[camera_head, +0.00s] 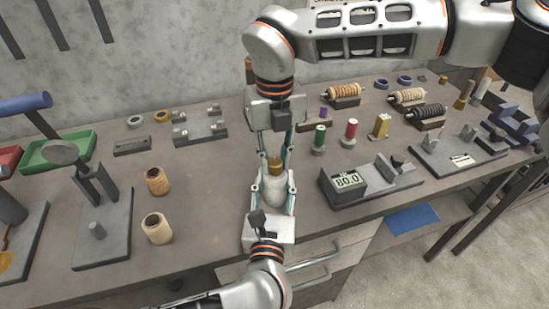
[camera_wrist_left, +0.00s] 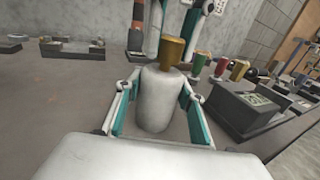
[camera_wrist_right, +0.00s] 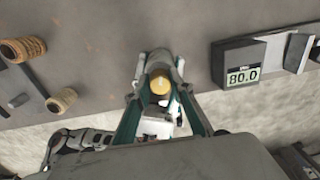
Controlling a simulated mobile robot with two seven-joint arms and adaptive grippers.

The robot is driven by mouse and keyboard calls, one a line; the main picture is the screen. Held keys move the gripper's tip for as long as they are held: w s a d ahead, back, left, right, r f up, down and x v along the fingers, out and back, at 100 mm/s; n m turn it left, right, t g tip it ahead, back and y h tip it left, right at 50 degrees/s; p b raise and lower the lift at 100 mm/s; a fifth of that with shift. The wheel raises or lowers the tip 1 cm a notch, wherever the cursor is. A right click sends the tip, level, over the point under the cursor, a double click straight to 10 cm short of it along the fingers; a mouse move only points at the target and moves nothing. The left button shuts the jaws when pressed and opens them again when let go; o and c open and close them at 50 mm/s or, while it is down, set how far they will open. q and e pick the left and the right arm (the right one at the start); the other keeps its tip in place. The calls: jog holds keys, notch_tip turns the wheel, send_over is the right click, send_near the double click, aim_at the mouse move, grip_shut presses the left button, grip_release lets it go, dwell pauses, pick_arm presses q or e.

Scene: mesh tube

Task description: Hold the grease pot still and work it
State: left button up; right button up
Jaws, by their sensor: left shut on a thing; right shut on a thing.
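The grease pot (camera_head: 274,188) is a pale, rounded body with a brass top (camera_head: 276,165), standing upright near the table's front edge. In the left wrist view the pot body (camera_wrist_left: 154,100) sits between the fingers of my left gripper (camera_wrist_left: 158,92), which is shut on it. My right gripper (camera_head: 276,156) reaches down from above and is shut on the brass top. In the right wrist view the brass top (camera_wrist_right: 160,86) shows from above between my right fingertips. The pot's underside is hidden.
A grey device reading 80.0 (camera_head: 348,181) stands to the right. Two tan spools (camera_head: 157,228) and a grey stand (camera_head: 101,215) are to the left. Coloured spools (camera_head: 351,131) and wound coils stand behind right. Bare table lies between the spools and my grippers.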

jog(key=m, duration=0.4)
jog(key=shift+m, duration=0.3)
jog(key=m, duration=0.3)
jog(key=shift+m, duration=0.3)
jog(key=m, duration=0.4)
jog(key=shift+d, duration=0.1)
jog(key=m, duration=0.8)
jog(key=shift+m, duration=0.3)
jog(key=m, duration=0.4)
jog(key=shift+m, duration=0.3)
jog(key=m, duration=0.3)
jog(key=shift+s, duration=0.1)
jog(key=shift+s+f+m, duration=0.1)
jog(key=shift+s+m, duration=0.1)
jog(key=shift+m, duration=0.5)
jog(key=shift+w+m, duration=0.1)
jog(key=shift+m, duration=1.3)
